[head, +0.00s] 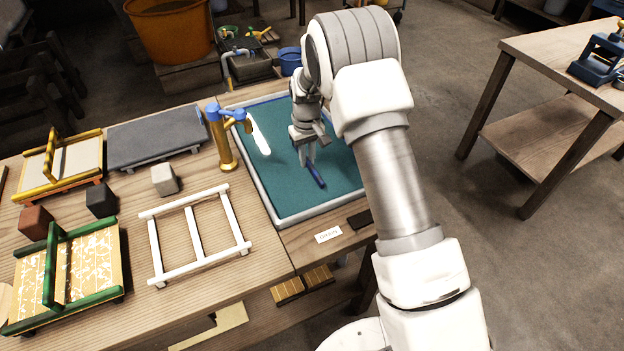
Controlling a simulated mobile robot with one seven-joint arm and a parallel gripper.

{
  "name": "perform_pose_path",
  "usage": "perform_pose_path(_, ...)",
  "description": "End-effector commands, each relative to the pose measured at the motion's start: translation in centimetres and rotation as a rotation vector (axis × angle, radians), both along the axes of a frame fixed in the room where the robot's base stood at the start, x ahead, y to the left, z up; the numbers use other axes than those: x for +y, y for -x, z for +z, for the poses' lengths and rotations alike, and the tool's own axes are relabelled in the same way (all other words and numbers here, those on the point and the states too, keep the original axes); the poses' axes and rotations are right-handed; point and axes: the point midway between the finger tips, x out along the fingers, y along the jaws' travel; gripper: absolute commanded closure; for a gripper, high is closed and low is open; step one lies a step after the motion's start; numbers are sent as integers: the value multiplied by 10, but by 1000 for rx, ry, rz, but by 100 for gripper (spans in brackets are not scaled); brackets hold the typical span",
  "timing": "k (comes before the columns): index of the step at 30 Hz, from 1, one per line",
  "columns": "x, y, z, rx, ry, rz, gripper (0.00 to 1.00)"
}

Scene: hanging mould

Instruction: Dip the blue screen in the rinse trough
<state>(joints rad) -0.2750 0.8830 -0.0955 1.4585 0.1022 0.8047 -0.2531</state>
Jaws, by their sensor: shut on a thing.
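The rinse trough (282,222) is a wide basin with a pale rim, set in the bench and filled with teal. My gripper (306,160) is over the middle of the trough, pointing down. It is shut on a short dark blue bar (317,175), which looks like the handle of the blue screen. The rest of the screen cannot be made out; the teal surface or my arm may hide it. I cannot tell how deep it sits. My forearm covers the trough's right side.
A brass tap with blue handles (222,135) stands at the trough's left edge. An empty white rack (197,234), a green-framed screen (68,275), a yellow-framed screen (62,165) and a grey slab (156,137) are on the bench. A side table (560,60) stands right, past open floor.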

Motion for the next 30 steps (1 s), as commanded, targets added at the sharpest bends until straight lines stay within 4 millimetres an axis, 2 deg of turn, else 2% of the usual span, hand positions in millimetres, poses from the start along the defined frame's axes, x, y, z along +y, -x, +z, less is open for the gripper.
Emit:
perform_pose_path(5,-1,3,0,1,0,0,100)
perform_pose_path(18,-11,27,0,1,0,0,100)
perform_pose_path(26,-11,27,0,0,0,0,100)
perform_pose_path(30,-9,20,0,-2,-1,1,100)
